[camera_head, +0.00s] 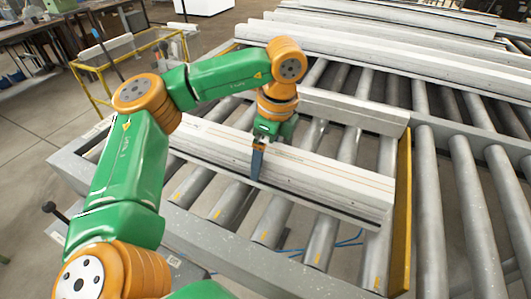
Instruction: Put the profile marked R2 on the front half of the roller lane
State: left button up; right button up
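A long white profile (330,180) lies across the rollers of the roller lane (275,220), slanting from upper left to lower right. Any mark on it is too small to read, so I cannot tell whether it is R2. My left gripper (257,163) points down at the middle of this profile. One dark finger shows against the profile's near side; the other finger is hidden, so its opening does not show. Another white profile (350,108) lies farther back, partly behind my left arm. My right gripper is not in view.
A yellow plate (402,195) stands at the lane's right end, close to the near profile's end. More long white profiles (430,67) lie at the back. Bare rollers show in front of the near profile. A yellow-framed cart (95,85) stands at the left.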

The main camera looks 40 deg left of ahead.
aim_at(273, 152)
pick_arm(q)
jog(key=shift+r, duration=0.2)
notch_tip(273, 152, up, 12)
jog(key=d+p, duration=0.1)
jog(key=p, duration=0.1)
jog(key=shift+w+d+f, duration=0.2)
jog(key=shift+d, duration=0.2)
